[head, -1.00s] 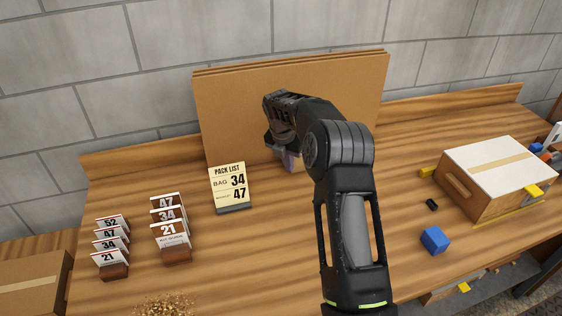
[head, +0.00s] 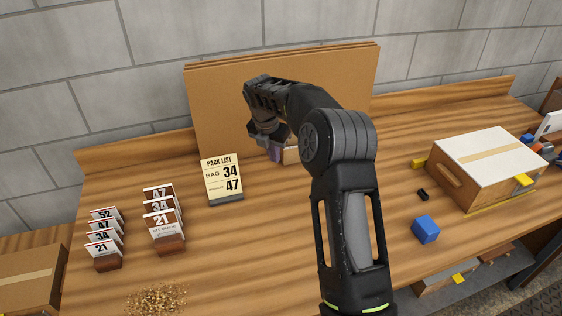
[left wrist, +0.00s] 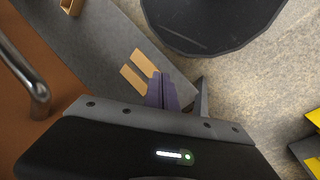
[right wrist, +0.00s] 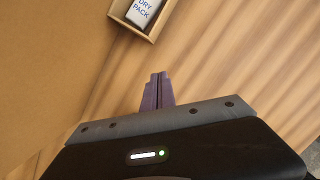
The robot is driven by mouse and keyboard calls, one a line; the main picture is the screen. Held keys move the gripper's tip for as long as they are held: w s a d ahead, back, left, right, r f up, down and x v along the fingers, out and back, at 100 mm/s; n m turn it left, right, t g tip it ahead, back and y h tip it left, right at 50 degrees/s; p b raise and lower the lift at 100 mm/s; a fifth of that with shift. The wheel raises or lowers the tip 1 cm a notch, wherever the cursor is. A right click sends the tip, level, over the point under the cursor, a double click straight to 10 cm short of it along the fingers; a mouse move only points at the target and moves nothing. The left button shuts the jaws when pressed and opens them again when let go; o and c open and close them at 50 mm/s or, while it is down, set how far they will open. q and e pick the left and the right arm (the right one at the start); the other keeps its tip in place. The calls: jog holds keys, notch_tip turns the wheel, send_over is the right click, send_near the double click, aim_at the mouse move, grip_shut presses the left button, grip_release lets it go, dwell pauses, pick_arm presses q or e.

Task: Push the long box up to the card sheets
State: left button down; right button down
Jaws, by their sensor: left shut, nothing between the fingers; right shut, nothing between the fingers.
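The brown card sheets (head: 225,105) stand as an upright stack against the back of the bench. An open box (head: 291,156) shows only a small part beside my right gripper, the rest hidden behind my arm; I cannot tell its full length. In the right wrist view an open box (right wrist: 118,12) with a white packet lies beyond the fingertips, apart from them, beside a tan cardboard face. My right gripper (head: 274,153) is shut and empty, low in front of the sheets; its closed fingers show in the right wrist view (right wrist: 161,76). My left gripper (left wrist: 161,78) is shut and empty over the floor.
A pack list card (head: 222,178) stands left of my right gripper. Numbered card holders (head: 166,240) stand at the left, with a granule pile (head: 157,298) in front. A white-topped box (head: 485,160) and a blue cube (head: 425,229) are at the right.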

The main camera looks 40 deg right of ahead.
jog(key=v, duration=0.5)
jog(key=shift+w+a+r+b, duration=0.15)
jog(key=shift+a+r+b, duration=0.1)
jog(key=shift+r+b, duration=0.1)
jog(key=shift+f, duration=0.1)
